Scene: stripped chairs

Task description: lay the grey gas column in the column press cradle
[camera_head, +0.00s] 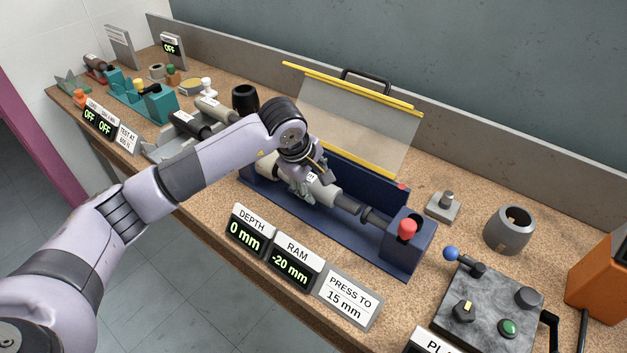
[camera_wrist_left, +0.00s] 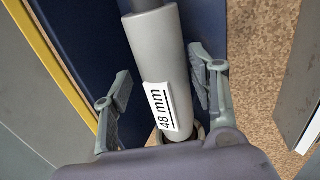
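The grey gas column (camera_head: 324,190) lies lengthwise in the dark blue column press (camera_head: 345,222). In the left wrist view the grey column (camera_wrist_left: 158,60) carries a white "48 mm" label and a narrower dark rod extends from its far end. My left gripper (camera_head: 302,186) is over the column's left part. In the left wrist view its fingers (camera_wrist_left: 162,72) stand open on either side of the column, with a clear gap at the left finger. The cradle under the column is mostly hidden. My right gripper is not in view.
The yellow-edged clear guard (camera_head: 345,118) is raised behind the press. Signs read depth 0 mm (camera_head: 246,232), ram -20 mm (camera_head: 291,262) and press to 15 mm (camera_head: 347,298). A rack (camera_head: 165,148) holds other columns at left.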

